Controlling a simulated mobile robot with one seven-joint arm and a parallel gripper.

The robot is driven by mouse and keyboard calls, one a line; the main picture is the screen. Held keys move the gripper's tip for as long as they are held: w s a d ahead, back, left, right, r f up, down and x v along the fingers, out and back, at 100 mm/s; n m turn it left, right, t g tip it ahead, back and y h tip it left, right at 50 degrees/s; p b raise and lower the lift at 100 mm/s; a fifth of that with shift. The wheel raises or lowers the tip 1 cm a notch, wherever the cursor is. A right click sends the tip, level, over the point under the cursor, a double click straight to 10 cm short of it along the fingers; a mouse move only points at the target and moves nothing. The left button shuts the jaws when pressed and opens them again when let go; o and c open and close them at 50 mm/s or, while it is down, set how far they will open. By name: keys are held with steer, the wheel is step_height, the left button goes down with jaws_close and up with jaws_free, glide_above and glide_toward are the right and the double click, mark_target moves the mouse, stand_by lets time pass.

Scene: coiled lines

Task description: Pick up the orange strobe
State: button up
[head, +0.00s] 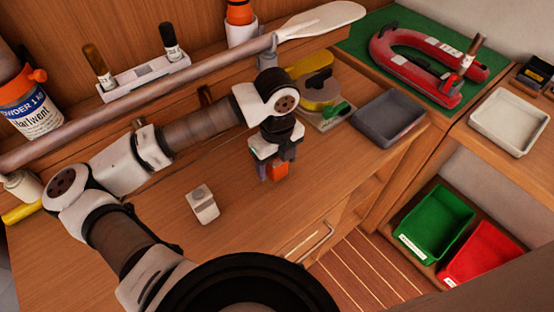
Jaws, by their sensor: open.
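A small orange block-like object, which looks like the orange strobe (278,172), shows at the wooden worktop directly below my gripper (273,162). My gripper points down over it, with its fingers at or just above the strobe's top. The jaws are open. The fingers and wrist hide the upper part of the strobe, and I cannot tell whether they touch it. A small purple strip (262,171) shows just left of the orange.
A white block with a grey knob (202,204) stands left of my gripper. An oar (150,92) lies along the back. Green (437,226) and red (484,256) bins sit lower right. The front worktop is clear.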

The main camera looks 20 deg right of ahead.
steer(key=c, duration=1.1)
steer(key=shift+r, duration=0.1)
